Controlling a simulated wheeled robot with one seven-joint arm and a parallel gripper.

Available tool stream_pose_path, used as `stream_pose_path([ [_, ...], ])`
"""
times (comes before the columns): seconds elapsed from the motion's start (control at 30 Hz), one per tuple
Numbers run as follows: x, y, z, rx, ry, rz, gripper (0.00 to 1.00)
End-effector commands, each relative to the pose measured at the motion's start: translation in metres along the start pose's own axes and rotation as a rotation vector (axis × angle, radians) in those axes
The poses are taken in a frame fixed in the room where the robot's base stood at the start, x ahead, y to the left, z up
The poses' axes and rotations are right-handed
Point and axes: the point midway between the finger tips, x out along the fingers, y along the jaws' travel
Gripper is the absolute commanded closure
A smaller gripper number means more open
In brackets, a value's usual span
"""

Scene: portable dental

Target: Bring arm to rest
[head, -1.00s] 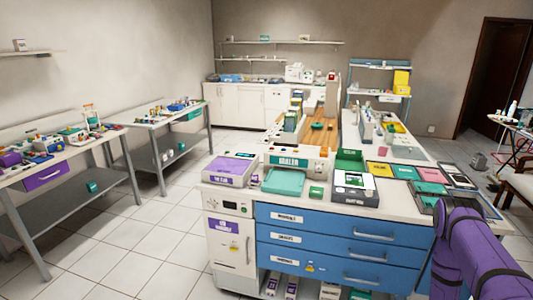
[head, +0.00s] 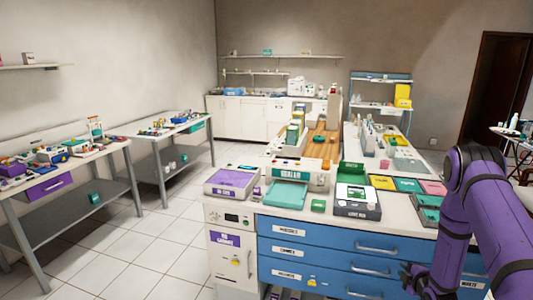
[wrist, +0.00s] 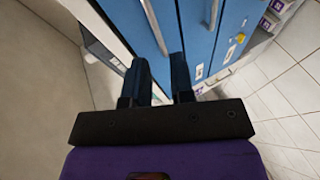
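My purple arm (head: 455,235) is folded at the right of the head view, its elbow high and its forearm pointing down in front of the blue drawer cabinet (head: 325,245). My gripper (wrist: 159,68) shows in the wrist view with its two dark fingers apart and nothing between them. The blue drawer fronts (wrist: 205,25) lie beyond the fingertips.
The counter holds a purple-topped box (head: 233,180), a teal tray (head: 287,194) and a dark box with a white top (head: 357,200). Side tables (head: 70,165) stand at the left. White tiled floor (head: 150,240) is free between them and the cabinet.

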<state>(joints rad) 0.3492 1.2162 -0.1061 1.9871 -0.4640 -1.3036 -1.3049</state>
Motion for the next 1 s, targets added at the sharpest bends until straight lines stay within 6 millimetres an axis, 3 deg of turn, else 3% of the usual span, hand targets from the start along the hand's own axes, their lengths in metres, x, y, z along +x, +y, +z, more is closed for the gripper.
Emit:
stream_pose_path([
  [0.03, 0.001, 0.023, -0.005, 0.015, -0.012, -0.009, 0.77],
  [0.1, 0.001, 0.049, -0.011, 0.045, -0.029, -0.028, 0.77],
  [0.47, -0.025, 0.169, -0.049, 0.219, -0.137, -0.115, 0.77],
  [0.77, -0.075, 0.252, -0.090, 0.391, -0.227, -0.170, 0.77],
  [1.0, -0.132, 0.302, -0.126, 0.541, -0.298, -0.209, 0.77],
])
